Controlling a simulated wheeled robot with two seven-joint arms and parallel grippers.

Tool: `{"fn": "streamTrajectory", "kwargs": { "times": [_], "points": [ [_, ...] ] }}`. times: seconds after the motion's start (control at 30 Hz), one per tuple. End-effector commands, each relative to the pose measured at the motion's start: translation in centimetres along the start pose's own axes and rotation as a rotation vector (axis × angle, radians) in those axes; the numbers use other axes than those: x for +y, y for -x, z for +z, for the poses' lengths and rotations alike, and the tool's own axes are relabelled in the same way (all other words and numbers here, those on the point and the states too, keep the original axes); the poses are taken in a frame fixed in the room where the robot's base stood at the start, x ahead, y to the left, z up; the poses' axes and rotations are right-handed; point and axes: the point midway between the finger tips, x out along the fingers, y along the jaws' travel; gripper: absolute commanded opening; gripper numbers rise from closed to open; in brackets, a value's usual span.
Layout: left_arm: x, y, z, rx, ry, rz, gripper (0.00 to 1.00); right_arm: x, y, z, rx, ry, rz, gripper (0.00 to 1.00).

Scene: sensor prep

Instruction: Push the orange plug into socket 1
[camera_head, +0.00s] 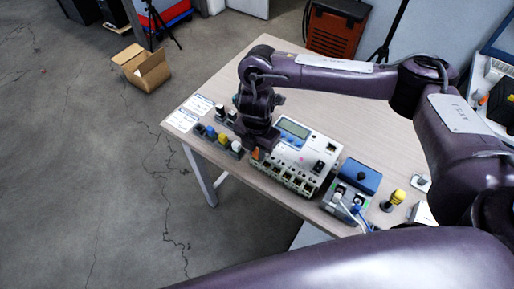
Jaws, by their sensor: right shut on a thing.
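The white device (318,150) with a small display (294,128) stands on the table and has a row of dark sockets (285,177) along its front edge. My right gripper (258,146) points down at the device's left front corner. It is shut on the orange plug (256,154), of which only a small part shows below the fingers. The plug is at the left end of the socket row; I cannot tell whether it is above a socket or inside one. Socket numbers are too small to read. My left gripper is not in view.
Several plugs, blue, yellow and white (236,147), stand left of the device near labelled cards (182,120). A blue-topped box (360,176) with cables and a yellow-topped knob (398,196) stand right. The table's back left (225,85) is clear.

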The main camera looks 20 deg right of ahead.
Motion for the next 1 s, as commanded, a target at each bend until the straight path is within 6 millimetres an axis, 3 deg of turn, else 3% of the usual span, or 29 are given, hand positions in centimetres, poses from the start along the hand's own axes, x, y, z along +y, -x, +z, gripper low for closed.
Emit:
{"fn": "streamTrajectory", "kwargs": {
  "times": [0.37,0.4,0.6,0.77,0.83,1.0],
  "points": [
    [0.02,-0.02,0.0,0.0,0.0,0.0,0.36,-0.05,-0.33,-0.01,0.0,0.001,-0.002,0.0],
    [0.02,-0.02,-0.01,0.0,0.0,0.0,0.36,-0.05,-0.32,0.0,0.0,0.0,-0.002,0.21],
    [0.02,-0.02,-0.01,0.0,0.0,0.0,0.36,-0.03,-0.29,0.01,0.0,0.0,-0.001,0.45],
    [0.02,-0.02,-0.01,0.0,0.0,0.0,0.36,-0.02,-0.27,0.02,0.0,0.0,-0.001,0.45],
    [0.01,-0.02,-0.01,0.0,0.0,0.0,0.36,-0.01,-0.27,0.02,0.0,0.0,0.0,0.51],
    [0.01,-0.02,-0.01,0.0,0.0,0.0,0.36,-0.01,-0.26,0.03,0.0,0.0,0.0,0.52]
  ]
}}
